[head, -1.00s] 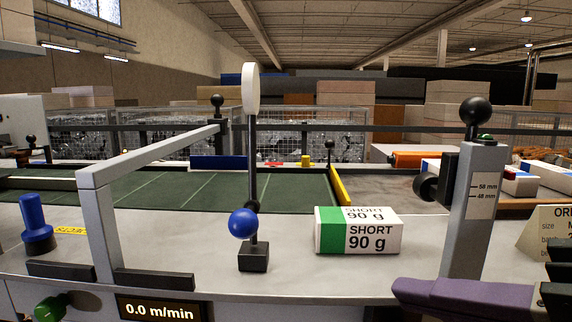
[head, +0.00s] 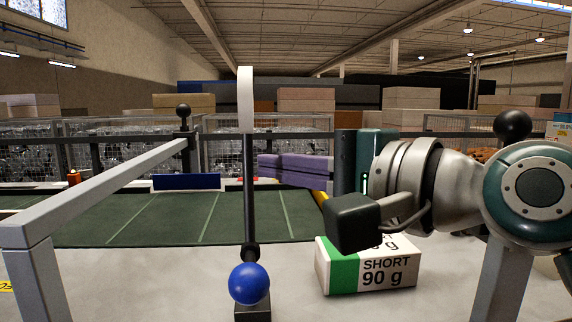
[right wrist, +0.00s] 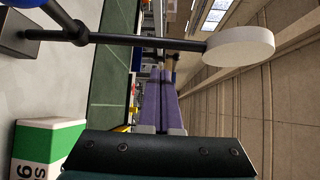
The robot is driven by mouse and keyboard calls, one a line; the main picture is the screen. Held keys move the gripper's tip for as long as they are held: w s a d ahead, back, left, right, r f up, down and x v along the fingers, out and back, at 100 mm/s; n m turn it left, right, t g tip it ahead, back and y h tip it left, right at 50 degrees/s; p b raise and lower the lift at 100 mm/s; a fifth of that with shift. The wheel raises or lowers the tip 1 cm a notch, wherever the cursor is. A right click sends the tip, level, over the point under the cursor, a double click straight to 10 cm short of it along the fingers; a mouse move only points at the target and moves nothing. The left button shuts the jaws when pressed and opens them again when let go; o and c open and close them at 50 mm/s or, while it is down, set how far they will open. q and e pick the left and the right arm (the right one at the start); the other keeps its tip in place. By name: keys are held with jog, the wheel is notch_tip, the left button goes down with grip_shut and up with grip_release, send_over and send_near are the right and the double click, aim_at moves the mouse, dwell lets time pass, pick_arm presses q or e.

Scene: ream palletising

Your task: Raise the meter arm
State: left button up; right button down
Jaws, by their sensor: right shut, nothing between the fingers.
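The meter arm appears to be the dark upright rod (head: 250,185) with a white disc (head: 246,100) at its top. A blue ball (head: 249,284) is at its foot, above a black base block (head: 252,312). In the right wrist view the rod (right wrist: 135,38) runs across the top to the disc (right wrist: 240,48). My right gripper (head: 262,168) is shut and empty, its purple fingers pointing left at the rod. Its tips are just right of the rod, below the disc; contact cannot be told. The wrist view shows the fingers (right wrist: 162,75) together, apart from the rod. My left gripper is out of view.
A grey bar frame (head: 100,190) stands at the left. A green conveyor belt (head: 165,218) runs behind. A grey post (head: 498,285) is partly hidden by my right arm.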

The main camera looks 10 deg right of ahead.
aim_at(251, 172)
jog(key=s+p, duration=0.1)
jog(key=s+a+p, duration=0.1)
jog(key=s, duration=0.1)
jog(key=shift+s+a+r, duration=0.1)
jog(key=shift+s, duration=0.15)
jog(key=shift+s+a+n+t+y+b, duration=0.1)
jog(key=shift+s+n+t+y+b, duration=0.25)
jog(key=shift+s+b, duration=0.55)
jog(key=shift+s, duration=0.2)
jog(key=shift+r, duration=0.1)
jog(key=shift+p, duration=0.3)
